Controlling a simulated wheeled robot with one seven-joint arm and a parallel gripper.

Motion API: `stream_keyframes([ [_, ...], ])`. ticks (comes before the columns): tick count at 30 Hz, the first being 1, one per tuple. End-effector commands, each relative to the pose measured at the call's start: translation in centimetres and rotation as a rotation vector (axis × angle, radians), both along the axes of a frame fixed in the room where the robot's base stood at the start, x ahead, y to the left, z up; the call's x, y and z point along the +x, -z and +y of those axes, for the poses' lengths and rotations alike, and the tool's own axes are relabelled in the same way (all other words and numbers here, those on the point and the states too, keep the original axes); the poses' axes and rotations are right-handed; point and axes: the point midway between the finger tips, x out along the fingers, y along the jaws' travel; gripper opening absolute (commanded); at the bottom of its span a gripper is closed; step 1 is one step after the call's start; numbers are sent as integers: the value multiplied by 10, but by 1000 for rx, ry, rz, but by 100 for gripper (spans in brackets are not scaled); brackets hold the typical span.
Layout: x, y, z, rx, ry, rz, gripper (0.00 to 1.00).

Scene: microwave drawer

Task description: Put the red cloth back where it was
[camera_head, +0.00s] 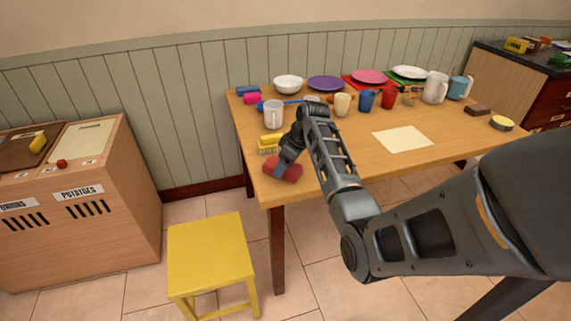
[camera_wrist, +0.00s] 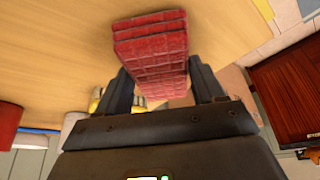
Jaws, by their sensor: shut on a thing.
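The red cloth (camera_head: 283,169) is a folded, checked block at the front left corner of the wooden table (camera_head: 300,187). In the wrist view the cloth (camera_wrist: 152,45) stands out between the two fingers. My gripper (camera_head: 283,160) points down over that corner and is shut on the cloth; in the wrist view the gripper (camera_wrist: 160,85) has a finger on each side of it. I cannot tell whether the cloth touches the table top or is just above it.
A yellow brush (camera_head: 270,146) lies just behind the cloth. A white mug (camera_head: 273,113), several cups, bowls and plates line the table's back. A pale sheet (camera_head: 403,139) lies mid-table. A yellow stool (camera_head: 208,250) stands in front, and a wooden bin cabinet (camera_head: 80,210) is at left.

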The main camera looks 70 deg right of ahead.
Motion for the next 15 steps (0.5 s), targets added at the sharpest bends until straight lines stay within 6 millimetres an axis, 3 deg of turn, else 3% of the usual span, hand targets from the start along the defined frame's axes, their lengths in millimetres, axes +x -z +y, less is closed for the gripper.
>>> stream_keyframes([
  [12,0,7,0,0,0,0,40],
  [13,0,6,0,0,0,0,71],
  [15,0,6,0,0,0,0,78],
])
